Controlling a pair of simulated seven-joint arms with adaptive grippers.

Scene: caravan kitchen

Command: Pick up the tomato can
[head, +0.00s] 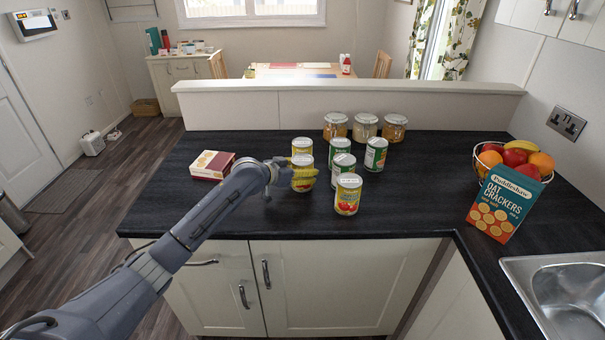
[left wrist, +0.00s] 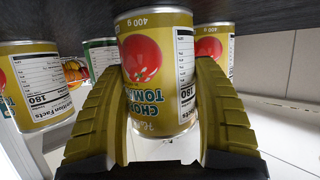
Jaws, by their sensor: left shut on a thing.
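A yellow tomato can (head: 302,162) stands upright on the dark counter, between my left gripper's fingers. In the left wrist view, this can (left wrist: 157,75) shows upside down, with a red tomato and "chopped tomato" lettering on its label. My left gripper (head: 303,177) is shut on its sides, and the yellow fingers also show in the left wrist view (left wrist: 160,110). I cannot tell whether the can is clear of the counter. Another yellow tomato can (head: 302,146) stands just behind it, and a third (head: 348,197) stands to the front right. My right gripper is out of view.
Green-labelled cans (head: 343,172) stand close to the right. Several glass jars (head: 365,127) stand at the back by the low wall. A red-and-white box (head: 212,165) lies to the left. An oat crackers box (head: 503,205), fruit bowl (head: 481,168) and sink (head: 565,290) are at the right.

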